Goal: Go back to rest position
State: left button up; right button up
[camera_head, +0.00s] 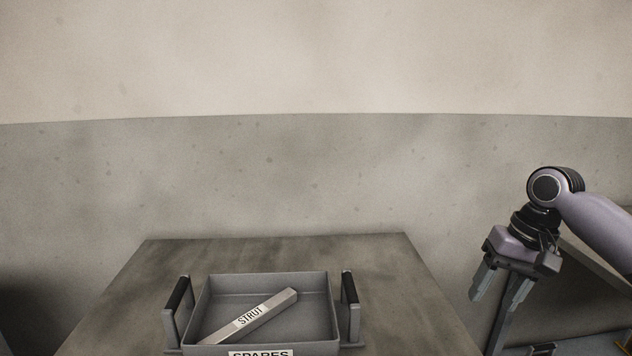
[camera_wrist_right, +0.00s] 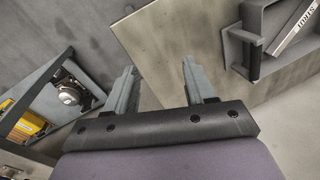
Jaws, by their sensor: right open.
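My right gripper (camera_head: 501,287) hangs pointing down at the right of the head view, to the right of the table. In the right wrist view its two fingers (camera_wrist_right: 158,82) are apart with nothing between them. My left gripper does not show in the head view. A grey strut (camera_head: 250,316) with a "STRUT" label lies diagonally in the grey spares bin (camera_head: 318,283). The strut's end also shows in the right wrist view (camera_wrist_right: 296,32).
The bin stands on a dark table (camera_head: 130,290) and has a handle at each side. A plain wall is behind. In the right wrist view, a tray (camera_wrist_right: 68,92) at the left holds a yellow part (camera_wrist_right: 22,122) and a round metal part (camera_wrist_right: 70,94).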

jog(key=s+d+m+h, duration=0.1)
jog(key=s+d+m, duration=0.2)
jog(key=d, duration=0.9)
notch_tip(320, 180, down, 17)
jog(key=n+t+h, duration=0.2)
jog(key=n+t, duration=0.1)
jog(key=n, duration=0.1)
jog(key=s+f+n+t, duration=0.3)
jog(key=s+f+n, duration=0.2)
jog(key=s+f, duration=0.35)
jog(key=s+a+f+n+t+y, duration=0.25)
jog(key=s+a+n, duration=0.45)
jog(key=s, duration=0.4)
jog(key=s+a+f+m+t, duration=0.1)
jog(key=a+m+t, duration=0.1)
jog(key=a+m, duration=1)
notch_tip(320, 180, up, 6)
jog(key=a+n+p, duration=0.2)
jog(key=n+p, duration=0.1)
jog(key=p, duration=0.4)
jog(key=shift+s+a+f, duration=0.15)
jog(key=shift+s+a, duration=0.15)
jog(key=shift+g, duration=0.25)
